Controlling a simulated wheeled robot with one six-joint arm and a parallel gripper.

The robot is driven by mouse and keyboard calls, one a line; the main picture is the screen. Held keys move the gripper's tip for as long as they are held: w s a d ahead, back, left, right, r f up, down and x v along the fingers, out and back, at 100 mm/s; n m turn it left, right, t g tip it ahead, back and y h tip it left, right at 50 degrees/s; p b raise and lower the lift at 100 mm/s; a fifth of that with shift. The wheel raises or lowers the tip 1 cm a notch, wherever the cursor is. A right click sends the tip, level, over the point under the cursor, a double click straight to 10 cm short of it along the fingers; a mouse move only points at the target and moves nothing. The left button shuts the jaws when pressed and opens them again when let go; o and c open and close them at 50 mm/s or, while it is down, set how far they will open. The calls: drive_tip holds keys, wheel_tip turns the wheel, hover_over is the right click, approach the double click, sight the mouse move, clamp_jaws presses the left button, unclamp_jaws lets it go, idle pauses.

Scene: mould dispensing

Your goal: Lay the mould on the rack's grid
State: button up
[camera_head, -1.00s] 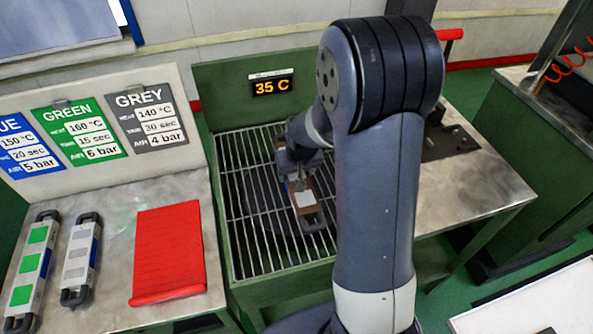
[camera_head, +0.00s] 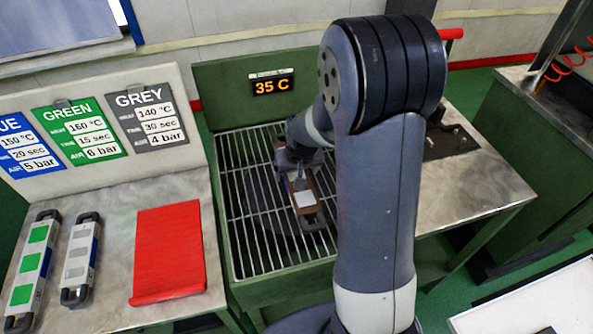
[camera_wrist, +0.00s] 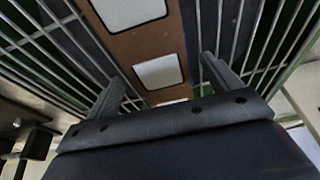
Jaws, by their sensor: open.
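The mould (camera_head: 305,200) is a brown bar with pale rectangular plates and a dark handle at its near end. It lies on the rack's grid (camera_head: 250,190), lengthwise with the bars, and my arm hides part of it in the head view. In the wrist view the mould (camera_wrist: 140,48) runs between the fingers and lies over the bars. My gripper (camera_wrist: 165,80) is open, with one finger on each side of the mould and a gap showing beside it. In the head view my gripper (camera_head: 297,170) is at the mould, partly hidden by my forearm.
A display reading 35 C (camera_head: 272,86) is on the rack's green back panel. On the left table are a red mat (camera_head: 168,252) and two more moulds, one green-plated (camera_head: 35,262) and one grey-plated (camera_head: 79,258). A metal table (camera_head: 480,180) stands right of the rack.

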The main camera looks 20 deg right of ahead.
drive_tip(key=v, duration=1.1)
drive_tip(key=shift+s+r, duration=0.2)
drive_tip(key=shift+r, duration=0.15)
